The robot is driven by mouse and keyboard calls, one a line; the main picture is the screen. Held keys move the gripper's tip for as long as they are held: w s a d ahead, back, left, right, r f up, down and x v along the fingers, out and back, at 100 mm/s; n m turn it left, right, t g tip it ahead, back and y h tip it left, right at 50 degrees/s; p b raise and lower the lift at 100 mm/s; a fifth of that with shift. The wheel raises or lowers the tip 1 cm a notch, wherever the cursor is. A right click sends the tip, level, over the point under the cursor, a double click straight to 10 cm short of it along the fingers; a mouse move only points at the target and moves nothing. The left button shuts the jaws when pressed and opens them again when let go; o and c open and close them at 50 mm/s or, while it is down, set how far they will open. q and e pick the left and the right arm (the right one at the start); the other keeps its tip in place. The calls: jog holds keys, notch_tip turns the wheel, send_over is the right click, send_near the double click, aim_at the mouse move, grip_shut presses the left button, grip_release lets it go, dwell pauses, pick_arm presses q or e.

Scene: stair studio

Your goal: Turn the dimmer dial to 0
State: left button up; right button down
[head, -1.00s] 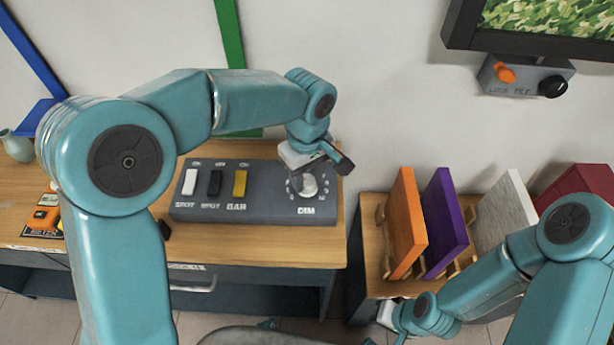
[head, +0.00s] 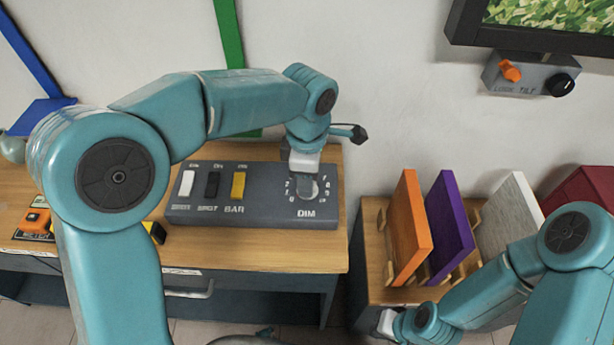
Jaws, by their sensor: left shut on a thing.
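White, black and yellow switches (head: 238,186) stand left of the dial. A meter (head: 36,222) lies at the desk's left. Orange (head: 408,230), purple (head: 447,225) and white panels stand in a rack at right. A grey box with knobs (head: 530,76) is on the wall.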

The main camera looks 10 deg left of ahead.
pick_arm(q)
jog(key=shift+w+r+n, duration=0.1)
jog(key=shift+r+n, duration=0.1)
jog(key=shift+n, duration=0.4)
jog(key=o, duration=1)
jog(key=shift+o, duration=0.2)
notch_tip(320, 180, up, 16)
jog(key=p, duration=0.3)
jog(key=shift+r, duration=0.15)
